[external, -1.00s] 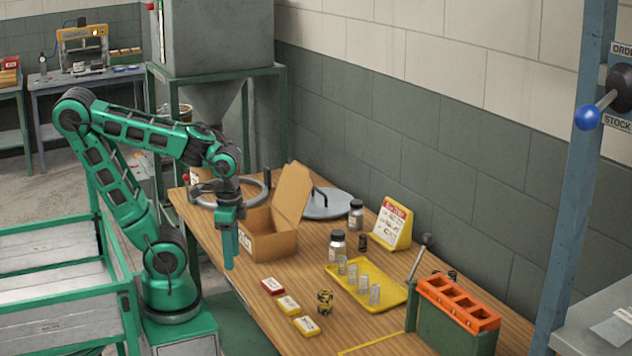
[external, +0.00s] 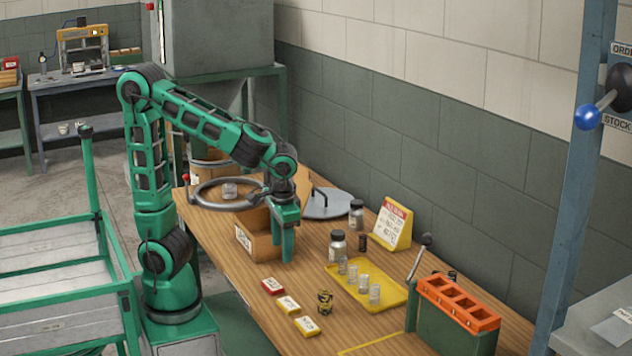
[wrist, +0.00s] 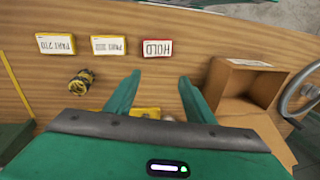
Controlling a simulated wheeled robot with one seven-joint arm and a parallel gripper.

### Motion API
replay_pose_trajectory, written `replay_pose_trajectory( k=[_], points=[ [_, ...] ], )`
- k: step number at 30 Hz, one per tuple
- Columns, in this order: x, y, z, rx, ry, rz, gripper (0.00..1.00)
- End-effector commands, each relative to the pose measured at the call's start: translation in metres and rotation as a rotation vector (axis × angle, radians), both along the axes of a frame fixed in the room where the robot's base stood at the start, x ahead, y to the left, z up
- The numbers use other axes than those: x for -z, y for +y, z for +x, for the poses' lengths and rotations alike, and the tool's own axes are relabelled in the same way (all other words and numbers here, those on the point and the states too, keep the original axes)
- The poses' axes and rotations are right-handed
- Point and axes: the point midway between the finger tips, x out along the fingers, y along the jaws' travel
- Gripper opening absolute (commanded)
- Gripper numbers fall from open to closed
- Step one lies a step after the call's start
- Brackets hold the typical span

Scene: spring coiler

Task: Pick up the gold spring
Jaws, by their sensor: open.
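The gold spring (external: 325,302), a short coil with dark bands, stands on the wooden table beside the yellow and white cards. It also shows in the wrist view (wrist: 81,82), left of my fingers. My gripper (external: 287,258) points down in front of the open cardboard box, up and to the left of the spring in the external view. In the wrist view my gripper (wrist: 160,78) has its two fingers apart with nothing between them. It is not touching the spring.
A yellow tray (external: 397,297) with several silver springs lies right of the gold spring. Red card (external: 271,286), two yellow cards (external: 289,304), cardboard box (external: 262,243), jar (external: 338,245) and orange-topped green fixture (external: 458,303) are nearby. Bare wood separates the box from the tray.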

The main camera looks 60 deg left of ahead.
Motion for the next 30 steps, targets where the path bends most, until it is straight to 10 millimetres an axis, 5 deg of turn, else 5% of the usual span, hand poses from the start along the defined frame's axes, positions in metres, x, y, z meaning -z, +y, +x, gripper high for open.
replay_pose_trajectory(
  k=[7,15,30],
  points=[
    [0.018,-0.040,0.037,-0.189,-0.145,0.141,0.49],
    [0.023,-0.088,0.057,-0.372,-0.416,0.270,0.49],
    [-0.003,-0.166,0.035,-0.562,-0.941,0.294,0.49]
  ],
)
